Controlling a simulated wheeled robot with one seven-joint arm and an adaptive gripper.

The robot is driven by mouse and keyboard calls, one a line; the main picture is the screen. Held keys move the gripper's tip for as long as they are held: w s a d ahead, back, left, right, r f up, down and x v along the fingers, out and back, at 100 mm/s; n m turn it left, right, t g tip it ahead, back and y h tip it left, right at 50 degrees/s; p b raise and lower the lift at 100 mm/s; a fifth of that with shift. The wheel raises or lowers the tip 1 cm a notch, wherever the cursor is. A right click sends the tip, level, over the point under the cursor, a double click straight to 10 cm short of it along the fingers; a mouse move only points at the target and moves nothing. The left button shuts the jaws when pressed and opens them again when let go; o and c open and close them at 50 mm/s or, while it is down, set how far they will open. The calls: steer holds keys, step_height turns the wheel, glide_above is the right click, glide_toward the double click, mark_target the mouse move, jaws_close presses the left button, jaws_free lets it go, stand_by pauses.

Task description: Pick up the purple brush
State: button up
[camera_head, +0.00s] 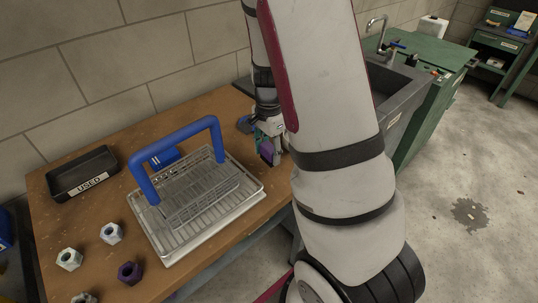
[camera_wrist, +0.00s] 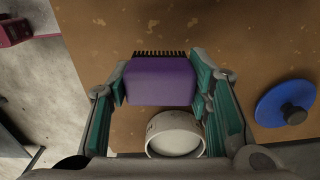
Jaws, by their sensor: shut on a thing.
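The purple brush (camera_wrist: 160,82) is a purple block with a row of black bristles along its far edge in the wrist view. My gripper (camera_wrist: 160,88) has its teal-padded fingers on both sides of the block and is shut on it. In the head view the brush (camera_head: 267,150) shows as a small purple patch by my gripper (camera_head: 270,138), near the table's right edge. My arm hides part of this area. I cannot tell whether the brush touches the table.
A white round container (camera_wrist: 174,135) and a blue disc with a dark knob (camera_wrist: 287,103) are near my gripper. A wire basket with a blue handle (camera_head: 165,155) stands on the wooden table (camera_head: 95,220). A black "USED" tray (camera_head: 82,172) and several hex nuts are at left.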

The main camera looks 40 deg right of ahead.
steer(key=shift+r, duration=0.85)
steer(key=s+r+p, duration=0.1)
steer(key=s+p, duration=0.1)
steer(key=s, duration=1.4)
steer(key=shift+a, duration=0.35)
